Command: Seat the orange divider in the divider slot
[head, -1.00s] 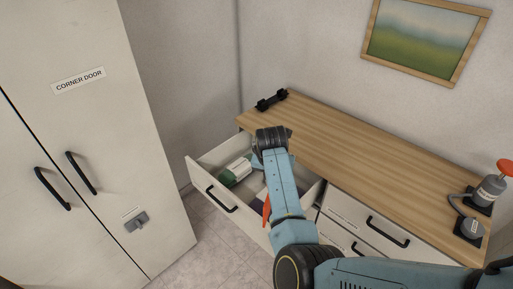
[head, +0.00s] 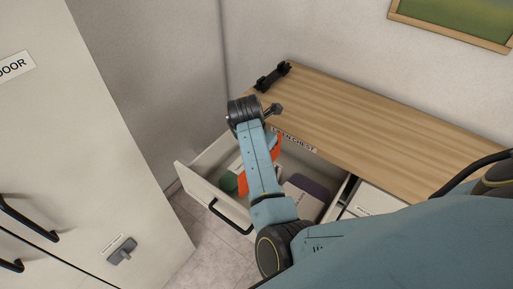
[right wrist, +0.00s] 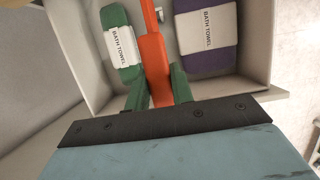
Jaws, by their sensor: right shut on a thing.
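The orange divider (head: 243,181) is at the open drawer (head: 196,181), partly hidden behind my right arm in the head view. In the right wrist view the divider (right wrist: 154,55) stands lengthwise between the green towel and the purple towel. My right gripper (right wrist: 158,90) is shut on its near end, with a green finger on each side. The divider slot cannot be made out in either view, and I cannot tell whether the divider's lower edge touches the drawer floor. My left gripper is not in view.
A green bath towel (right wrist: 120,48) lies left of the divider and a purple bath towel (right wrist: 208,38) right of it. The wooden chest top (head: 370,125) is above the drawer, with a black object (head: 272,77) at its far end. A cabinet (head: 80,150) stands left.

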